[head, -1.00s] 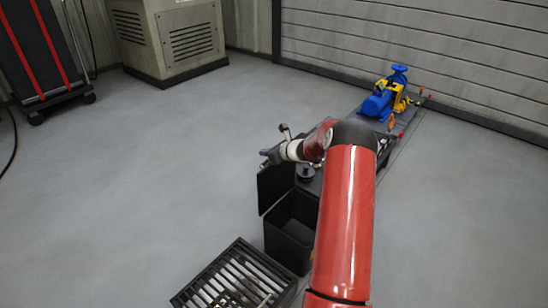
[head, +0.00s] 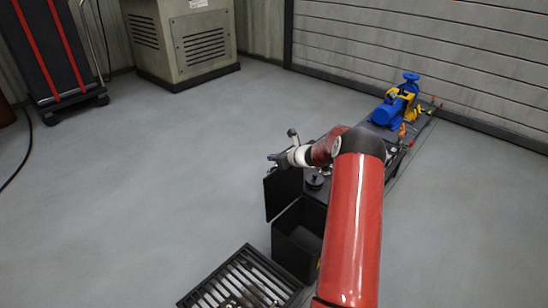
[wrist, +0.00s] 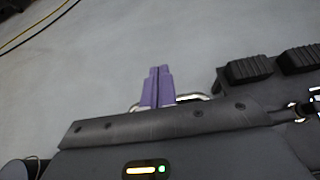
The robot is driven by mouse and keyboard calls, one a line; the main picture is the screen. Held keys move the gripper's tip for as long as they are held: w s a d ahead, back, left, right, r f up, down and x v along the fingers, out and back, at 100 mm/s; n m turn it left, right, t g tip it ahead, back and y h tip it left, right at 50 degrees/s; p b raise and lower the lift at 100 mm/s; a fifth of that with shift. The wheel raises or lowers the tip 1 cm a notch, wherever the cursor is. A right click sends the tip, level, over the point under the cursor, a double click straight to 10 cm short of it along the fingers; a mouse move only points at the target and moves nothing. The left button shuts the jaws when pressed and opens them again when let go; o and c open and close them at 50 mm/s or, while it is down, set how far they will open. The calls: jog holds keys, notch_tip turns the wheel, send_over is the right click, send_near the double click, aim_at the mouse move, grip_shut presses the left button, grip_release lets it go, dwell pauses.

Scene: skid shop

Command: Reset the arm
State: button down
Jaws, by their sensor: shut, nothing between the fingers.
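My red arm reaches forward from the bottom of the head view and bends at a black elbow, with the forearm pointing left. My gripper (head: 276,159) is at the left end of the forearm, above the open black bin, and small in that view. In the wrist view its two purple fingers (wrist: 157,88) are together with nothing between them. Bare grey floor lies beyond the fingertips.
A black bin (head: 283,245) with a raised lid stands below the forearm. A slatted black tray (head: 205,290) lies in front of it. A blue pump (head: 385,113) stands on a skid behind. A cart (head: 62,60) and a beige cabinet (head: 190,48) stand at the back left.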

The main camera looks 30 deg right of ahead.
notch_tip(320, 180, up, 9)
jog(key=p, duration=0.2)
jog(key=s+a+r+n+g, duration=0.2)
jog(key=s+a+r+n, duration=0.55)
jog(key=a, duration=0.25)
jog(key=s+a+r+n+g, duration=0.2)
jog(key=s+a+r+n, duration=0.55)
jog(key=a, duration=0.25)
jog(key=s+a+r+n+g+h, duration=0.1)
jog(key=s+a+r+n, duration=0.1)
jog(key=s+n, duration=0.5)
jog(key=s+a+r+n+g+h, duration=0.1)
jog(key=s+a+r+n, duration=0.15)
jog(key=s, duration=0.75)
jog(key=s+d+f+n+h, duration=0.2)
jog(key=s+n, duration=0.5)
jog(key=s, duration=0.7)
jog(key=shift+s+f+h, duration=0.15)
jog(key=shift+f+h, duration=0.15)
jog(key=shift+f, duration=0.1)
jog(key=shift+a, duration=0.1)
